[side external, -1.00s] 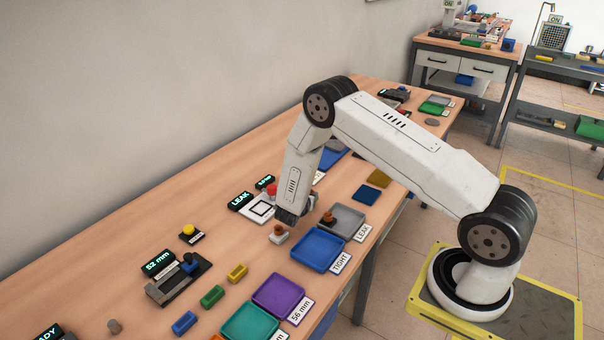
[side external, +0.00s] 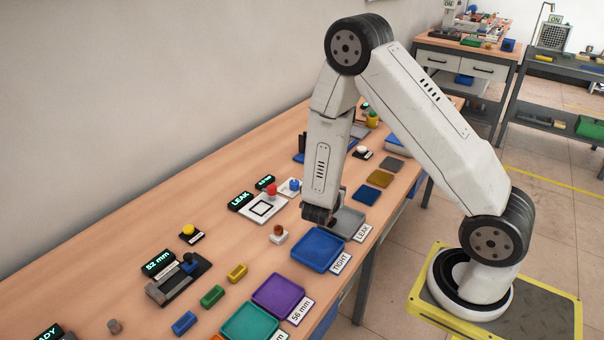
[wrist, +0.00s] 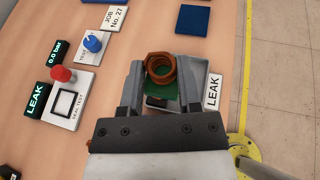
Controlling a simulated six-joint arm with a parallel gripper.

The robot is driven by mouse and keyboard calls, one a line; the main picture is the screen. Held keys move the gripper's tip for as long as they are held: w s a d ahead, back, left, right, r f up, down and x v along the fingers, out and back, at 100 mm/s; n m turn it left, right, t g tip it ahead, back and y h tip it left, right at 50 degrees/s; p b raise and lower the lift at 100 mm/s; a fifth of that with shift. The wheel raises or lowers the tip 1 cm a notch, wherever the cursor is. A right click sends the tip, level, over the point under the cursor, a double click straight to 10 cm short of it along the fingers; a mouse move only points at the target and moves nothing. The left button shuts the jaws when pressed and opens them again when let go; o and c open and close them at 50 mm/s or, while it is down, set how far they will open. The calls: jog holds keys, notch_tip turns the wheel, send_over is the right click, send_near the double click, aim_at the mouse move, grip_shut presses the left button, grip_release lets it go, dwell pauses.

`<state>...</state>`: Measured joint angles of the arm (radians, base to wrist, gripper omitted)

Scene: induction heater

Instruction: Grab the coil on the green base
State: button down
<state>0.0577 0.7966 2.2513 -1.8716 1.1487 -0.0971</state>
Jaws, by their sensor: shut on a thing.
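The copper-brown coil (wrist: 160,66) shows in the wrist view as a thick ring on a green base (wrist: 166,89). My gripper (wrist: 162,90) has one finger on each side of them and is shut on the coil's piece; which part the fingers touch is hard to tell. In the side external view my gripper (side external: 319,214) points down at the grey LEAK tray (side external: 349,222) and hides the coil. The tray's rim (wrist: 208,72) shows behind the coil in the wrist view. Whether the coil rests in the tray or hangs above it is unclear.
The blue TIGHT tray (side external: 318,249) lies in front of the LEAK tray. A small white block with a brown top (side external: 278,234) stands to the left.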

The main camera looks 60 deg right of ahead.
jog(key=shift+s+a+r, duration=0.25)
jog(key=shift+s+r, duration=0.05)
jog(key=shift+s, duration=0.25)
jog(key=shift+s+a+r, duration=0.2)
jog(key=shift+s+r, duration=0.05)
jog(key=shift+s, duration=0.3)
